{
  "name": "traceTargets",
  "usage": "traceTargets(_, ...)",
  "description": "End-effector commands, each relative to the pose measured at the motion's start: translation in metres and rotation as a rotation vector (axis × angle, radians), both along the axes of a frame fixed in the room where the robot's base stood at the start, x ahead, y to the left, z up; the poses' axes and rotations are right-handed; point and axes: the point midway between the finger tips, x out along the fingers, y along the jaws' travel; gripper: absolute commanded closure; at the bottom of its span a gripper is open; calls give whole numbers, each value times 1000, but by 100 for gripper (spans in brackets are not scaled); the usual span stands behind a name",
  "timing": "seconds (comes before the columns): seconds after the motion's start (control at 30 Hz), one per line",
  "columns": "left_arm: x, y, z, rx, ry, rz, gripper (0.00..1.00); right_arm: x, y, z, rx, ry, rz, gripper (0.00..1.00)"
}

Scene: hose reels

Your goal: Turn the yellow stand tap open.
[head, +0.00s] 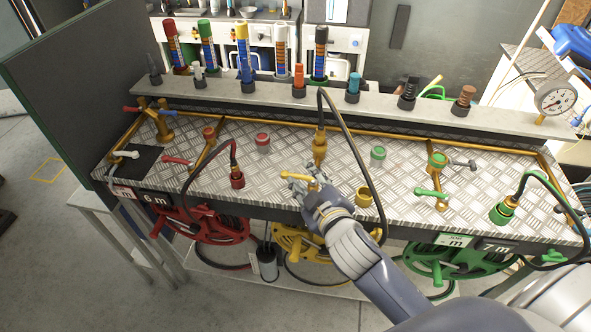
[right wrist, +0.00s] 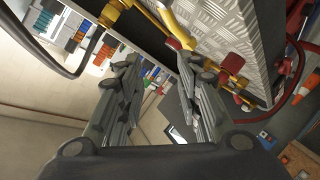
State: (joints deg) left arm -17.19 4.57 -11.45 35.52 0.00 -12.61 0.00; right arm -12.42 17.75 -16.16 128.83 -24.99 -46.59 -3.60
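The yellow stand tap (head: 319,146) stands upright near the middle of the checker-plate bench, with a brass body and a black hose looping from its top. Its yellow lever (head: 297,177) points left toward the front, right at my right gripper (head: 305,186). In the right wrist view, a yellow lever (right wrist: 178,28) shows at the top, beyond the fingertips. My right gripper (right wrist: 158,72) is open, with two dark fingers apart and nothing between them. Whether a finger touches the lever cannot be told. My left gripper is not in view.
A red hose coupling (head: 237,179) stands left of the tap, and a yellow socket (head: 363,196) sits to its right. A green tap (head: 437,162) stands farther right. A shelf (head: 330,97) with colored nozzles runs behind. Hose reels (head: 208,226) hang below the bench.

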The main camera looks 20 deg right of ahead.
Motion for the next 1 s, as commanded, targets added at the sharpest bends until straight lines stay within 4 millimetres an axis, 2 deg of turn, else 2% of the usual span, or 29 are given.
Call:
traceTargets(0.03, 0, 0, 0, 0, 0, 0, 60, 17, 9, 36, -77, -126, 58, 68)
traceTargets(0.1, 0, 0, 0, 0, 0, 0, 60, 33, 29, 85, -192, -304, 148, 68)
traceTargets(0.2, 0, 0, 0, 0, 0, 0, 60, 41, 65, 147, -379, -550, 292, 68)
traceTargets(0.3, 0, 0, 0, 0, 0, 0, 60, 33, 107, 192, -583, -775, 449, 68)
traceTargets(0.37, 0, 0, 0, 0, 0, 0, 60, 23, 133, 209, -715, -898, 551, 68)
traceTargets(0.43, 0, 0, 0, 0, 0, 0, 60, 10, 160, 218, -876, -1024, 674, 68)
traceTargets(0.53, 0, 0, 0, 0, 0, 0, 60, -9, 191, 210, -1121, -1168, 862, 68)
traceTargets(0.6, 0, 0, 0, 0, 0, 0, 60, -19, 203, 194, -1300, -1237, 1001, 68)
traceTargets(0.67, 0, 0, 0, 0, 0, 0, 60, -23, 206, 174, -1458, -1273, 1127, 68)
traceTargets(0.73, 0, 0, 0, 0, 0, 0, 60, -23, 199, 147, -1647, -1283, 1280, 68)
traceTargets(0.77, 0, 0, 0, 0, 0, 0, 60, -22, 192, 136, -1726, -1275, 1347, 68)
traceTargets(0.87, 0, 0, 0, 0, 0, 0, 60, -10, 156, 99, -1987, -1190, 1577, 68)
traceTargets(1.0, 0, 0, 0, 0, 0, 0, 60, 12, 80, 66, -2278, -939, 1871, 68)
